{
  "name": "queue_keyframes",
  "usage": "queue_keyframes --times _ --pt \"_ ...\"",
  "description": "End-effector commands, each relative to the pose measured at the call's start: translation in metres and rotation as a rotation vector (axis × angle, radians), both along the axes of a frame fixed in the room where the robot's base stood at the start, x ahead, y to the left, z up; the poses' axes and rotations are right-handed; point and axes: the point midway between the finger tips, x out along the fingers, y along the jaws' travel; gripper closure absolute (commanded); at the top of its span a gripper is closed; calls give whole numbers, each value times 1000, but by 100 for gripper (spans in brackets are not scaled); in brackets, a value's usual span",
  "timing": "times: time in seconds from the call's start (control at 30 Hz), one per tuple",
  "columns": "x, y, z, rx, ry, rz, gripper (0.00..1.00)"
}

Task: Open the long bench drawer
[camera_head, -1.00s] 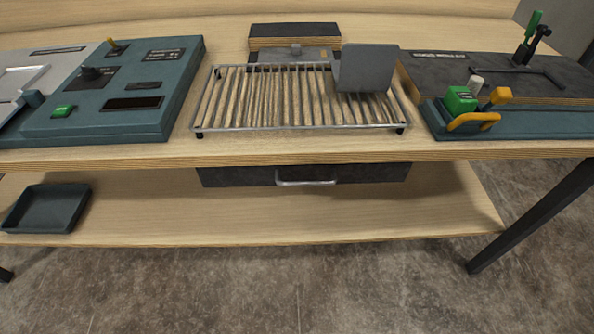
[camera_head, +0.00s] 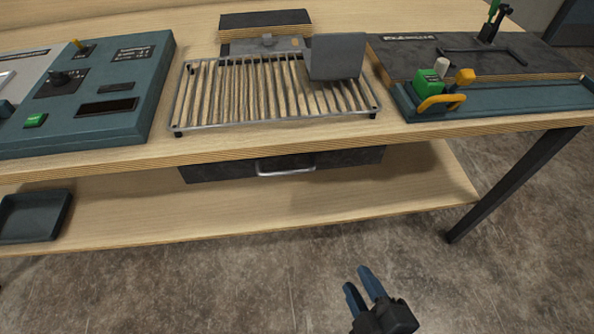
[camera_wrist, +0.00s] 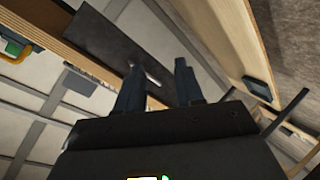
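The long bench drawer (camera_head: 220,171) is a dark, flat front under the bench top, with a silver bar handle (camera_head: 285,168) at its middle. It looks shut, flush under the bench edge. My gripper (camera_head: 357,282) is at the bottom of the head view, in front of the bench over the floor, apart from the handle and lower right of it. Its two blue-grey fingers are spread, with nothing between them. In the wrist view the fingers (camera_wrist: 158,85) point towards the dark drawer front (camera_wrist: 118,47); a pale bit of the handle (camera_wrist: 152,78) shows between them.
A wooden lower shelf (camera_head: 300,205) runs below the drawer, with a dark tray (camera_head: 35,215) at its left. A black table leg (camera_head: 510,185) stands at the right. A slatted rack (camera_head: 270,95) and consoles sit on top. The floor in front is clear.

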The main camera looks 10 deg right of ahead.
Motion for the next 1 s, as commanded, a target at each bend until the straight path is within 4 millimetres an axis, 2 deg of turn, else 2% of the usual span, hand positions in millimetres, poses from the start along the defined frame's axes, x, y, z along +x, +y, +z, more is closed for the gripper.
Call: queue_keyframes --times 0.03,0.2,0.3,0.4,0.63,0.77,1.0 --pt "22 12 3 -65 -23 23 63" --pt "84 46 11 -302 -94 64 63" --pt "115 67 23 -419 -142 70 63" --pt "138 84 36 -507 -181 68 63" --pt "160 100 51 -593 -222 59 63" --pt "172 100 49 -595 -223 57 63" --pt "208 100 42 -594 -223 56 63"
